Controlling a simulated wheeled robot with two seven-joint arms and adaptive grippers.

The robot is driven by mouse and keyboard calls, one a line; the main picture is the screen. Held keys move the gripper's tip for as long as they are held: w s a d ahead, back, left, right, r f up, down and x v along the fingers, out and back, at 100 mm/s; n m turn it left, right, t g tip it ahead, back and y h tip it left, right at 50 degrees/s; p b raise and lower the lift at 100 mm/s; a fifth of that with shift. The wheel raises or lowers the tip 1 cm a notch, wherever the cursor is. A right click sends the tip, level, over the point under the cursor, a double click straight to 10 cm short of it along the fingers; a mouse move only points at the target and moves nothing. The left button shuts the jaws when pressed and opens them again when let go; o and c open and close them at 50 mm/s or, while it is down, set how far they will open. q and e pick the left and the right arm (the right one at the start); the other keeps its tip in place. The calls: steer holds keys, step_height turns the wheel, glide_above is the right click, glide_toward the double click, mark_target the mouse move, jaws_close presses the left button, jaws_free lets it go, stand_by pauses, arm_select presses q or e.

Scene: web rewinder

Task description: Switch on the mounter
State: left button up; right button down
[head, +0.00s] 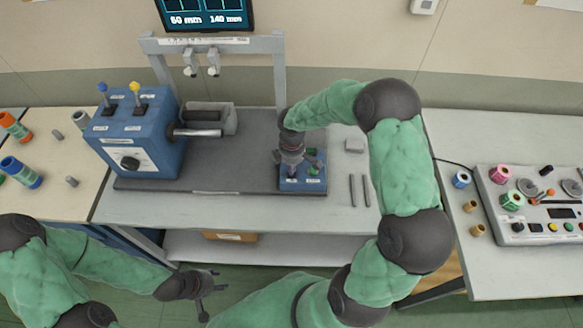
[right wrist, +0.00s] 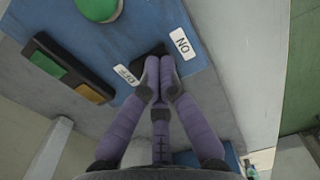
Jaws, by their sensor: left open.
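The mounter is a blue machine (head: 140,135) with a shaft, a knob and two levers, on a dark grey base on the bench. A small blue control box (head: 303,185) sits at the base's right end. In the right wrist view its blue panel (right wrist: 110,40) carries a black switch (right wrist: 150,58) between an ON label (right wrist: 181,43) and an OFF label (right wrist: 127,75). My right gripper (right wrist: 158,92) has its fingertips together at the switch, partly hiding it; contact is unclear. My left gripper (head: 208,286) is open and empty, low in front of the bench.
The panel also has a round green button (right wrist: 97,6) and a green and orange button pair (right wrist: 70,72). A monitor (head: 205,15) stands behind. Side tables hold colored spools (head: 22,172) at left and a grey console (head: 535,205) at right. Two rods (head: 359,190) lie beside the base.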

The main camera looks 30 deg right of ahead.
steer(key=shift+s+a+f, duration=0.3)
steer(key=shift+s+f, duration=0.35)
steer(key=shift+f, duration=0.05)
steer(key=shift+w, duration=0.1)
steer(key=shift+w+d+r, duration=0.25)
steer(key=shift+w+d, duration=0.15)
steer(key=shift+w, duration=0.15)
steer(key=shift+w+r+p, duration=0.2)
steer(key=shift+r+p, duration=0.2)
steer(key=shift+r, duration=0.1)
steer(key=r+p, duration=0.1)
steer(key=r, duration=0.1)
steer(key=r+p, duration=0.1)
steer(key=r, duration=0.1)
steer(key=shift+w+d+p, duration=0.1)
steer(key=shift+w+p, duration=0.1)
steer(key=shift+p, duration=0.2)
step_height(320, 180, up, 10)
steer(key=shift+p, duration=0.45)
steer(key=shift+s, duration=0.1)
